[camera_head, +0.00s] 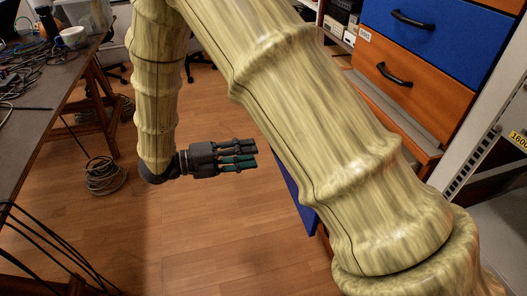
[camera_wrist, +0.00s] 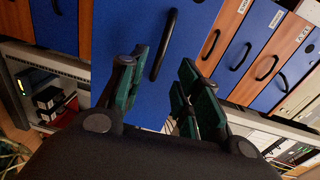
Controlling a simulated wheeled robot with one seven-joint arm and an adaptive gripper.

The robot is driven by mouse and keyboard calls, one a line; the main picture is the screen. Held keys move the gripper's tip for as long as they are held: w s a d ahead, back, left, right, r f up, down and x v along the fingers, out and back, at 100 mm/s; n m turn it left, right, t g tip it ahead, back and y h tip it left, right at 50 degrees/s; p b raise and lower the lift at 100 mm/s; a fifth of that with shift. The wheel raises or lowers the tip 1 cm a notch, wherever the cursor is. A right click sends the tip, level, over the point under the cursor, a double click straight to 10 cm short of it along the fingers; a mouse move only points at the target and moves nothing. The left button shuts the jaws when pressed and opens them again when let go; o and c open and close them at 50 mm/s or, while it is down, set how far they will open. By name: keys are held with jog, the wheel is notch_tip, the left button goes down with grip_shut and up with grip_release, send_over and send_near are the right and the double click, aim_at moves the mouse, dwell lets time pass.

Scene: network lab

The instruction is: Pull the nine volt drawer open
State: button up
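My gripper (camera_head: 228,156) is in the middle of the head view, pointing right, with dark fingers and green pads. In the wrist view my gripper (camera_wrist: 160,92) is open and empty, its fingers spread apart. A blue drawer front (camera_wrist: 185,50) fills the wrist view ahead of them. Its black bar handle (camera_wrist: 164,45) shows between the fingers' lines of sight, and I see no contact. Several blue and orange drawers with black handles stand beside it. I cannot read which label says nine volt. My arm hides much of the cabinet in the head view.
In the head view, a blue drawer (camera_head: 428,32) and an orange drawer (camera_head: 412,92) are at upper right. A blue panel (camera_head: 294,190) juts out left of my arm, low down. A dark table (camera_head: 40,105) stands left, with a coiled cable (camera_head: 104,177) below. Middle floor is clear.

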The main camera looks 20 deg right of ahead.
jog(key=shift+w+a+r, duration=0.1)
jog(key=shift+w+a, duration=0.05)
jog(key=shift+a, duration=0.9)
jog(key=shift+w+a+r, duration=0.1)
jog(key=shift+w+a, duration=0.05)
jog(key=shift+a, duration=0.85)
